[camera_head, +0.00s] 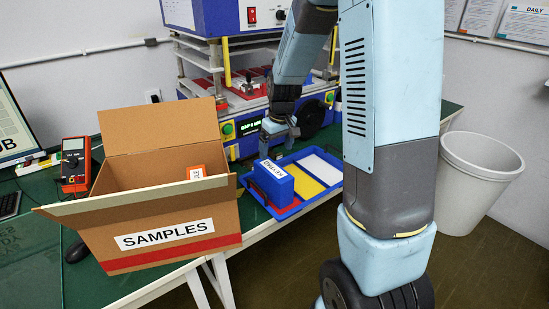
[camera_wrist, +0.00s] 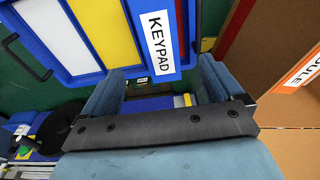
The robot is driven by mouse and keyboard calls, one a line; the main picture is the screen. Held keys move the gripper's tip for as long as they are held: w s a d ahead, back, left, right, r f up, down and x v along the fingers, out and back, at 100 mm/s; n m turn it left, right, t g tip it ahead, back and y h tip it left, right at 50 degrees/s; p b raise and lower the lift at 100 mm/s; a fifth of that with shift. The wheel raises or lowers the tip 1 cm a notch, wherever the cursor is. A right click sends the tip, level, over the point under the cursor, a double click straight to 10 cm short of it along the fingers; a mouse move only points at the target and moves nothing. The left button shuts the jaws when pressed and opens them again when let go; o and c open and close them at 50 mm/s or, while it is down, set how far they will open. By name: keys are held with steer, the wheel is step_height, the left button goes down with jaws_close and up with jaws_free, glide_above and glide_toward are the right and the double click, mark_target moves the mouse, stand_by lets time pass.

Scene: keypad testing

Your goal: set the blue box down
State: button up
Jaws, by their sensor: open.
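The blue box (camera_head: 272,183) has a white label reading KEYPAD. It sits in the left, red-floored compartment of the blue tray (camera_head: 291,214), beside a yellow and a white compartment. My gripper (camera_head: 279,146) is just above and behind the box in the head view, open and apparently clear of it. In the wrist view the open gripper (camera_wrist: 160,82) has its fingers spread, with the blue box (camera_wrist: 150,18) and its label just beyond them. The box's underside is hidden.
A blue-framed machine (camera_head: 240,150) stands behind the tray. A red meter (camera_head: 76,165) is at the left. A grey bin (camera_head: 478,175) stands right of the table.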

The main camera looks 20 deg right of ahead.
steer(key=s+r+m+t, duration=0.2)
steer(key=s+r, duration=0.9)
steer(key=r, duration=0.3)
steer(key=s+r+t, duration=0.1)
steer(key=s+r, duration=0.2)
steer(key=s, duration=0.5)
steer(key=s+r+m, duration=0.1)
steer(key=s+r, duration=0.2)
steer(key=s, duration=0.4)
steer(key=shift+s+a+r+m+t+h, duration=0.25)
steer(key=shift+s+a+m+t+h, duration=0.05)
steer(key=shift+s+a+t, duration=0.1)
steer(key=shift+c, duration=0.4)
